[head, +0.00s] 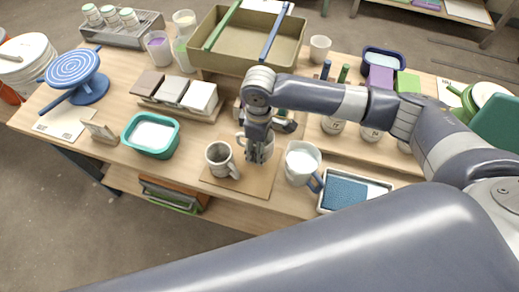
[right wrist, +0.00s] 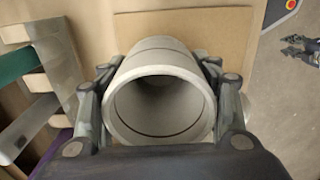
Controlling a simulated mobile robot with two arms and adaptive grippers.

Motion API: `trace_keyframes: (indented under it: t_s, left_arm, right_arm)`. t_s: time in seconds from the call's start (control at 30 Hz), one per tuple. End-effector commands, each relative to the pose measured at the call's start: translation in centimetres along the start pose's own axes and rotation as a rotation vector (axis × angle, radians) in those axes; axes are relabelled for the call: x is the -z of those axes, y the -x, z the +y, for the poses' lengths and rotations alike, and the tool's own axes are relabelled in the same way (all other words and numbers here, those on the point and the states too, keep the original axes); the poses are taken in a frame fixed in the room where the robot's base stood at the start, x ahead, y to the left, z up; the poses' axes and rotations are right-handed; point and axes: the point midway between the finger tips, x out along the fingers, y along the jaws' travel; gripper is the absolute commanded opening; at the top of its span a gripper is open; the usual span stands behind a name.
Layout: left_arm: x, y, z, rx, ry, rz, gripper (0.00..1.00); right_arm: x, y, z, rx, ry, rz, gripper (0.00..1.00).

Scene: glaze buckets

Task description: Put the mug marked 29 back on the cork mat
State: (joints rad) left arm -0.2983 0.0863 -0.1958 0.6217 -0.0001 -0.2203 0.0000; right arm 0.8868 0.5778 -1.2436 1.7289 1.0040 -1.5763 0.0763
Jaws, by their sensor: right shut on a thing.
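My right gripper (head: 259,155) points down over the right part of the cork mat (head: 233,187), its fingers shut on a pale grey mug (head: 268,147). In the right wrist view I look into this mug's (right wrist: 160,106) round, empty mouth, with a finger on each side. The cork mat (right wrist: 205,42) shows behind it; I cannot tell whether the mug touches it. No number is readable on it. A second grey mug (head: 217,155) stands upright on the mat, left of the gripper. A dark gripper, apparently my left (right wrist: 300,50), shows small at the right wrist view's edge; its opening is unclear.
A white mug with a blue handle (head: 301,160) stands close right of the mat. Beyond it is a tray with a blue pad (head: 350,192). A teal tub (head: 151,134) stands to the left. Sample tiles (head: 178,95) and a large olive bin (head: 250,62) are behind.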

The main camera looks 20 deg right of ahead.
Motion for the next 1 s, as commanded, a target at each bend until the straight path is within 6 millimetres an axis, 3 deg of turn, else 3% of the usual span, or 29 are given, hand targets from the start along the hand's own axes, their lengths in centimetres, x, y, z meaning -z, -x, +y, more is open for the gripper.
trace_keyframes:
  t_s: [0.2, 0.53, 0.57, 0.63, 1.0]
  left_arm:
    - [0.2, 0.4, 0.8, -0.010, 0.001, 0.002, 0.32]
    - [0.2, 0.4, 1.1, -0.013, -0.002, 0.002, 0.32]
    - [0.2, 0.4, 1.1, -0.013, -0.002, 0.002, 0.32]
    - [0.2, 0.4, 1.0, -0.012, -0.002, 0.002, 0.32]
    - [-0.1, 0.4, 0.7, -0.008, -0.002, -0.001, 0.32]
  right_arm:
    - [-0.1, -2.8, 0.0, 0.001, 0.000, -0.002, 0.24]
    - [0.0, -3.1, -0.1, 0.001, 0.000, 0.000, 0.24]
    - [0.0, -3.2, -0.1, 0.002, 0.000, -0.001, 0.60]
    - [0.0, -3.2, -0.1, 0.001, 0.000, 0.000, 0.76]
    - [-0.1, -3.1, 0.0, 0.001, 0.000, -0.001, 0.78]
